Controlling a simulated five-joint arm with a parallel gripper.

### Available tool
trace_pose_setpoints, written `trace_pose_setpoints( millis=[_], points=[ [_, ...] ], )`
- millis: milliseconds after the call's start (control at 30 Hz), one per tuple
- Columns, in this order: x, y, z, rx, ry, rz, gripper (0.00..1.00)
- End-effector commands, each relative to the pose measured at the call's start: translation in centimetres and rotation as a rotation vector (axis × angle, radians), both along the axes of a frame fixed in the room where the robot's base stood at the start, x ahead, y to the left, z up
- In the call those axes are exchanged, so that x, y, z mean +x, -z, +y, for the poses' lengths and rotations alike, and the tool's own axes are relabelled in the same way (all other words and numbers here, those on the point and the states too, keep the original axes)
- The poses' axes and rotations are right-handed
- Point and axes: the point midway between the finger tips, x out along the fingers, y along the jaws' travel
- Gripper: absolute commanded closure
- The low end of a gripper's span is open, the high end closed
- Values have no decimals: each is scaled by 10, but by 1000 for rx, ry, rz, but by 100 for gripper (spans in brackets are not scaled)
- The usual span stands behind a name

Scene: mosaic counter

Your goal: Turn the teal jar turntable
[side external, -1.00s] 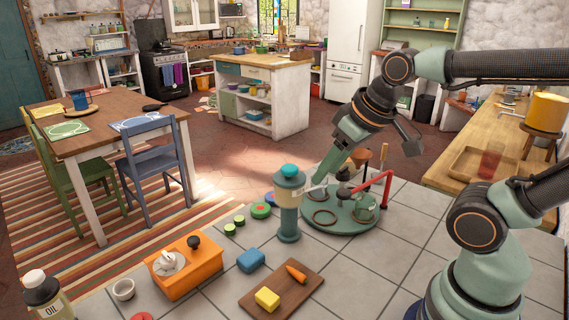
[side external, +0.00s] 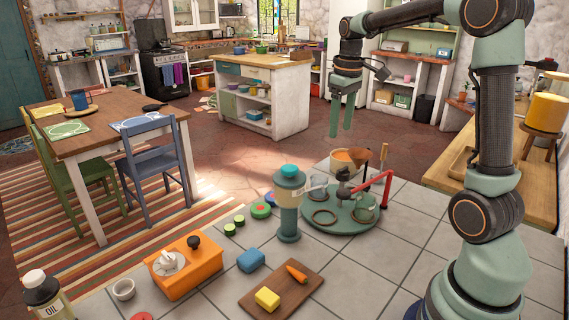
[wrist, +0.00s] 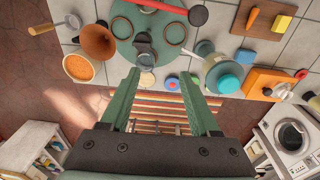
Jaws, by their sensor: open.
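The teal turntable (side external: 338,228) is a round disc on the tiled counter, with dark rings, a dark jar (side external: 343,191) and a small green-tinted jar (side external: 363,212) on it. A red bar (side external: 376,188) reaches over its right side. In the wrist view the turntable (wrist: 122,47) is at the top, partly cut off. My gripper (side external: 341,133) is open and empty, pointing down, high above the counter and apart from the turntable. Its two fingers (wrist: 160,76) also show in the wrist view, with nothing between them.
A teal mill (side external: 289,212) stands close left of the turntable. A pot with orange contents (wrist: 79,68) and a copper funnel (wrist: 97,40) stand behind it. An orange box (side external: 197,273), blue block (side external: 251,260) and cutting board (side external: 262,305) lie nearer. Right-hand tiles are clear.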

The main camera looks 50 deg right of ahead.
Motion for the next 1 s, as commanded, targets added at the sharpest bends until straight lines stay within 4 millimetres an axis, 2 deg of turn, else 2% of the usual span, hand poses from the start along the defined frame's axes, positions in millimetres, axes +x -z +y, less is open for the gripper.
trace_pose_setpoints(
  millis=[33, 100, 267, 467, 800, 1000],
  points=[
    [2, 6, -14, 9, 6, 22, 38],
    [4, 11, -27, 19, 4, 43, 38],
    [4, 18, -43, 33, 1, 68, 38],
    [4, 33, -45, 36, -1, 73, 38],
    [4, 96, -44, 37, -1, 74, 38],
    [4, 125, -44, 35, 0, 72, 38]
  ],
)
